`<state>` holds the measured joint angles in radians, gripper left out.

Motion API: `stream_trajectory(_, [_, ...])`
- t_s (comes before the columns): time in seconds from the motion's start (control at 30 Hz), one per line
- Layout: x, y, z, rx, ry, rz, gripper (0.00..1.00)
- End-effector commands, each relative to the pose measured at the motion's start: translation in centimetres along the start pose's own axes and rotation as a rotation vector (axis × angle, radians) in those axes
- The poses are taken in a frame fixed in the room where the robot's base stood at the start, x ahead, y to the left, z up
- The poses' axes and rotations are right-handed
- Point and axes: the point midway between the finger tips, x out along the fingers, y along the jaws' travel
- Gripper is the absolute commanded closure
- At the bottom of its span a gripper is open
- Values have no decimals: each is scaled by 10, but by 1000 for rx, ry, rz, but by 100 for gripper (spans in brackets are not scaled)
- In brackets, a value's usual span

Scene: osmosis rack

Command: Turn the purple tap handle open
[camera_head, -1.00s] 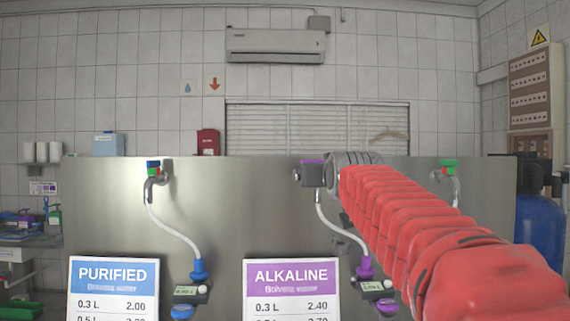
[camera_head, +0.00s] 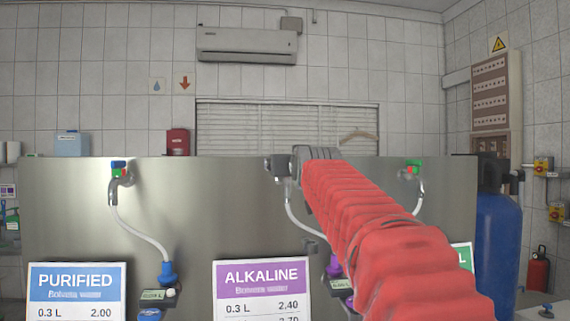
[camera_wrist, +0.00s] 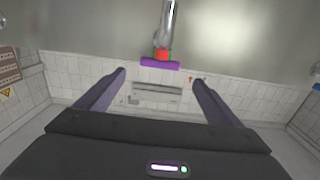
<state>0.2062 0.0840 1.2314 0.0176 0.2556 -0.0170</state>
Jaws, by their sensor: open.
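The purple tap handle (camera_wrist: 160,63) shows in the wrist view as a short bar across a red collar, at the end of a metal tap (camera_wrist: 167,25). My gripper (camera_wrist: 160,76) is open, with one finger on each side of the handle's line. The fingers look clear of the handle, with a gap on both sides. In the head view my gripper (camera_head: 278,167) is at the top edge of the steel panel, above the ALKALINE sign (camera_head: 262,276), and hides the handle there.
The steel panel (camera_head: 200,215) also bears a blue-handled tap (camera_head: 118,170) on the left and a green-handled tap (camera_head: 413,170) on the right. White hoses hang from the taps. A blue tank (camera_head: 498,240) stands at the right.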

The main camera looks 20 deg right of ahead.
Motion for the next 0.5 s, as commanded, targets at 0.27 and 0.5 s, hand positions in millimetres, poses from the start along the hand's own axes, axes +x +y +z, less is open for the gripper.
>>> stream_trajectory(0.27, [28, 0, 1, 0, 0, 0, 12])
stream_trajectory(0.5, [50, 0, 1, 0, -1, 0, 12])
